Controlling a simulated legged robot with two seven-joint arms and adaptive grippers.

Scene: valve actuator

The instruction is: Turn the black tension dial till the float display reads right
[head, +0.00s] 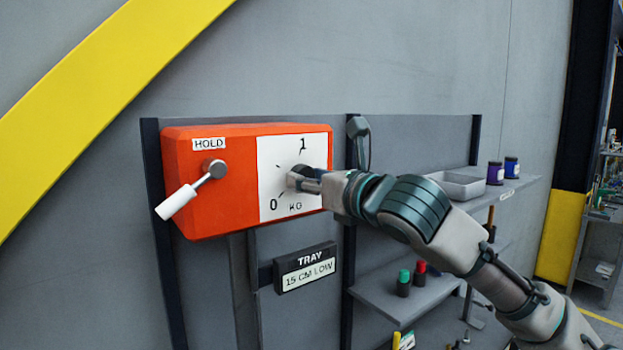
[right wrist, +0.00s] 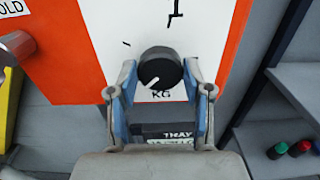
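The black dial (head: 303,172) sits on a white panel marked 0, 1 and KG, on the front of an orange box (head: 240,212). In the right wrist view the dial (right wrist: 160,70) has a white pointer line aimed down and left. My right gripper (head: 304,182) is at the dial; in the right wrist view its fingertips (right wrist: 159,76) flank the dial left and right, very close to its edges. Whether they press on it I cannot tell. A sign (head: 305,268) below reads TRAY, 15 CM LOW. My left gripper is not in view.
A white-handled lever (head: 190,190) under a HOLD label is on the box's left. Shelves at right hold a grey tray (head: 458,185), purple and blue jars, and green-topped (head: 404,283) and red-topped (head: 420,272) bottles. A grey wall lies behind.

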